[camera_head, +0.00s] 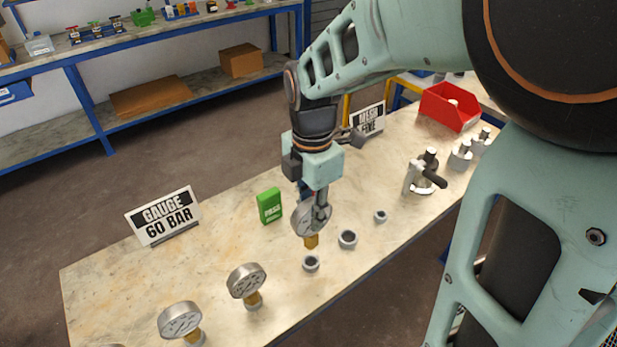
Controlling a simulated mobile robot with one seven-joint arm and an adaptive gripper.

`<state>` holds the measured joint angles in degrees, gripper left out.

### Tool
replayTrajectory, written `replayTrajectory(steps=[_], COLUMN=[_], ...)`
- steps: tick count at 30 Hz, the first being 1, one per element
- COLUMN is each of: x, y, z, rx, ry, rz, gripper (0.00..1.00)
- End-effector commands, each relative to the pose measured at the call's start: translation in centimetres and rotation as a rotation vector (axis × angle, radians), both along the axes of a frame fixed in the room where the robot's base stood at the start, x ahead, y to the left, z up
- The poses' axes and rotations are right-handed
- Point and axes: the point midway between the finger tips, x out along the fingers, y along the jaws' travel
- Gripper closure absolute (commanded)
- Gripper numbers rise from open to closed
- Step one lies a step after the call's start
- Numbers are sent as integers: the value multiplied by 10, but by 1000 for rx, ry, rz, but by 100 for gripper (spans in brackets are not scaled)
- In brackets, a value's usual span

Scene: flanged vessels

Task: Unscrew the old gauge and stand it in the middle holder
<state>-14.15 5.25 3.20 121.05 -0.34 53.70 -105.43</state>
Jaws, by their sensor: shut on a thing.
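My gripper (320,212) is shut on a round silver dial gauge (304,222), gripping it by the dial. The gauge hangs upright with its brass stem pointing down, over the near part of the table. Three grey ring holders stand in a diagonal row: the nearest (311,264), the middle one (347,239) and the far one (380,216). All three look empty. The stem's tip shows just above and behind the nearest ring in the picture, left of the middle one. I cannot tell its exact height.
Two other gauges (246,281) (181,321) stand at the table's near left. A "GAUGE 60 BAR" sign (163,216) and a green "PASS" box (270,206) stand behind. A metal fitting with a dark handle (419,177) and a red bin (448,107) are to the right.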

Motion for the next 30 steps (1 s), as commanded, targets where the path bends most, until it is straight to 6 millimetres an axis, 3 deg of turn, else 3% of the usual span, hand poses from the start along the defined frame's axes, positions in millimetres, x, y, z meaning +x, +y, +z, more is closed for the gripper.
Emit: replayTrajectory(steps=[14, 30], x=[0, 0], y=[0, 0], z=[1, -46], rx=[-1, -1], ry=[1, 1], rz=[20, 19], gripper=[100, 100])
